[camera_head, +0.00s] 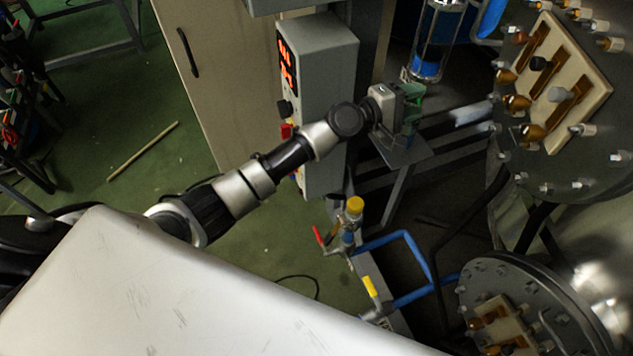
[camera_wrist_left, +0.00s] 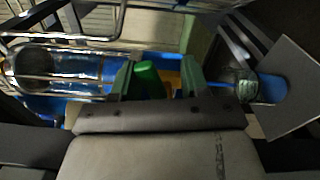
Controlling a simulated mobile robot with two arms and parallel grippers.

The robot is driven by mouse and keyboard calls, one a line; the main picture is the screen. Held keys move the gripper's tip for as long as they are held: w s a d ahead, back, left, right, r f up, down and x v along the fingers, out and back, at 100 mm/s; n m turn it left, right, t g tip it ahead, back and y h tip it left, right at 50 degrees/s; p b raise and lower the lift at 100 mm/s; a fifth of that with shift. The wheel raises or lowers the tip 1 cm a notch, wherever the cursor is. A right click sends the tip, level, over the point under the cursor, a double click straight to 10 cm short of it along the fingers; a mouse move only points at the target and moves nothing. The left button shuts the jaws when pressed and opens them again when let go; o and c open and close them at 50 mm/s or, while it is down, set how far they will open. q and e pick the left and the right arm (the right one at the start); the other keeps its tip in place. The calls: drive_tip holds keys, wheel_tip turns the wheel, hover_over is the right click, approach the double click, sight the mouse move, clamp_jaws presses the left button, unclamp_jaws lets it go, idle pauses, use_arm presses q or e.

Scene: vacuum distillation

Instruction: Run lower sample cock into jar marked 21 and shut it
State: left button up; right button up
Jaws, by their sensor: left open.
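My left gripper (camera_head: 412,104) is at the end of its arm, just below a caged sight glass (camera_head: 433,40) with blue liquid. In the left wrist view, its two green fingers (camera_wrist_left: 158,80) are apart, with a green cap or handle (camera_wrist_left: 147,78) between or just behind them; contact cannot be told. This green part may be the sample cock. A small clear glass vessel (camera_wrist_left: 243,87), possibly the jar, shows right of the fingers beside a grey metal plate (camera_wrist_left: 292,90). No number is readable. The plate also shows below the gripper in the head view (camera_head: 403,150). My right gripper is not visible.
A grey control box (camera_head: 325,60) with red displays stands left of the gripper. Large bolted steel vessels (camera_head: 560,180) are at right. Blue pipes (camera_head: 412,250) with yellow and red valve handles run lower down. Green floor (camera_head: 100,100) is open at left.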

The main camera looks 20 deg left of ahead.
use_arm(q)
drive_tip(key=s+a+f+m, duration=0.2)
drive_tip(key=s+a, duration=0.6)
drive_tip(key=s+a+f+m+y+p, duration=0.1)
drive_tip(key=s+a+f+y+p, duration=0.1)
drive_tip(key=f, duration=0.5)
drive_tip(key=s+a+f+m+g+y+p, duration=0.1)
drive_tip(key=s+a+f+y+p, duration=0.1)
drive_tip(key=f, duration=0.4)
drive_tip(key=s+a+f+m+g+y+p, duration=0.1)
drive_tip(key=s+a+f+y+p, duration=0.1)
drive_tip(key=a+f+y+p, duration=0.2)
drive_tip(key=shift+a+f+p, duration=0.55)
drive_tip(key=shift+f+p, duration=0.15)
drive_tip(key=shift+f, duration=1.15)
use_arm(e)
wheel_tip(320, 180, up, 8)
use_arm(q)
drive_tip(key=shift+m, duration=0.3)
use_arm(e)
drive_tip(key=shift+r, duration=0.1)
